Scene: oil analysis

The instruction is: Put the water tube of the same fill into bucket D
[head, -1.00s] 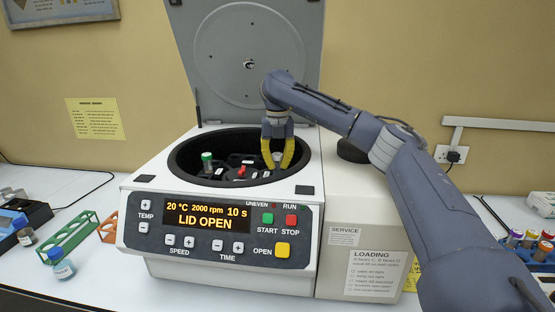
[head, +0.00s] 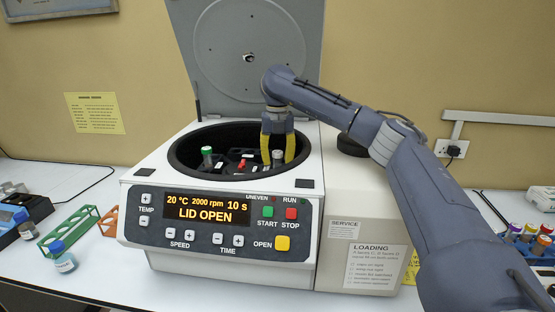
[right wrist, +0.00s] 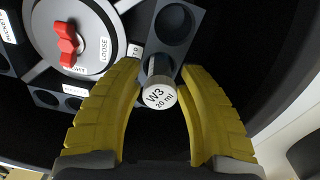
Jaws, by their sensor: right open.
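A water tube with a white cap marked W3 20 ml (right wrist: 160,93) stands in a rotor bucket (right wrist: 196,18), in the hole beside an empty one. In the head view this tube (head: 277,155) shows inside the centrifuge bowl at the right. My right gripper (head: 277,160) is open, with its yellow fingers on either side of the tube, apart from the cap in the wrist view. I cannot read this bucket's letter. A green-capped tube (head: 207,152) stands at the left of the bowl. My left gripper is not in view.
The centrifuge (head: 140,227) has its lid (head: 215,45) raised and its display reads LID OPEN. A red rotor knob (right wrist: 68,42) sits near a LOOSE mark. A green rack (head: 70,230) and blue-capped bottle (head: 63,258) stand left; a tube rack (head: 524,250) stands right.

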